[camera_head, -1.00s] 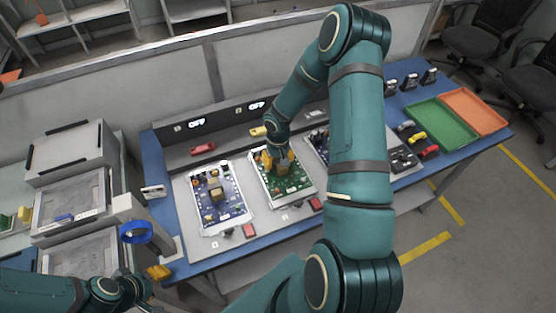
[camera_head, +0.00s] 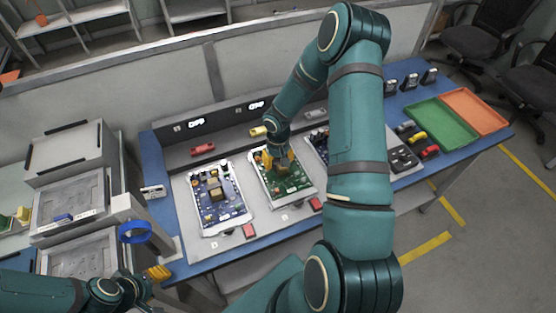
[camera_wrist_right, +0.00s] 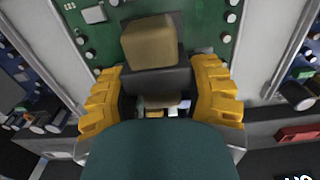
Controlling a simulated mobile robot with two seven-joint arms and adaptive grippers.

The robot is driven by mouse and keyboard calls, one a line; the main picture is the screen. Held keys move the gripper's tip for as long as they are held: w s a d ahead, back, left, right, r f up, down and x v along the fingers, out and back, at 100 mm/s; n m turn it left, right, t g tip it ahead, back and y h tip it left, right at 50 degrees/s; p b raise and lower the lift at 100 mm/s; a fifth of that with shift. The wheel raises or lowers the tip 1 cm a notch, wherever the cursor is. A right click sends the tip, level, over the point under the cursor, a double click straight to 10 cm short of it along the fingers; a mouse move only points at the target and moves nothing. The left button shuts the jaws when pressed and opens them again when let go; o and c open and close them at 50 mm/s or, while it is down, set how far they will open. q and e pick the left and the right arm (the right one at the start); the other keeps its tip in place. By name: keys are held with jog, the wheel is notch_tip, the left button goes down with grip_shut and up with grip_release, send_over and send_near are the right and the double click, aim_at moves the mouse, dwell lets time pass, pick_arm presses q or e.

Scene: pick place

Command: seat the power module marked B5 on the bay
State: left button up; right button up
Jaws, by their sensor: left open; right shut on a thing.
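My right gripper (camera_head: 277,160) is over the green board in the middle bay, fingers pointing down. In the right wrist view its yellow fingers (camera_wrist_right: 160,100) are shut on a dark grey block (camera_wrist_right: 155,79), which I take to be the power module. A tan block (camera_wrist_right: 149,41) shows just beyond it, over the green board (camera_wrist_right: 205,20). No B5 mark is readable, and the underside of the held block is hidden, so I cannot tell whether it touches the board. My left gripper (camera_head: 158,272) is open and empty near the bench's front left corner.
A blue board (camera_head: 235,208) with a tan block lies left of the green one. Another board (camera_head: 320,142) is partly behind my right arm. Green (camera_head: 441,123) and orange (camera_head: 474,110) trays stand at the right. A blue ring (camera_head: 135,232) is near my left gripper.

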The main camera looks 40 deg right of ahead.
jog(key=shift+f+b, duration=0.45)
jog(key=shift+b, duration=0.15)
dwell(0.3)
jog(key=o, duration=1.4)
jog(key=c, duration=0.4)
jog(key=shift+r+p, duration=2.15)
jog(key=shift+r, duration=1.35)
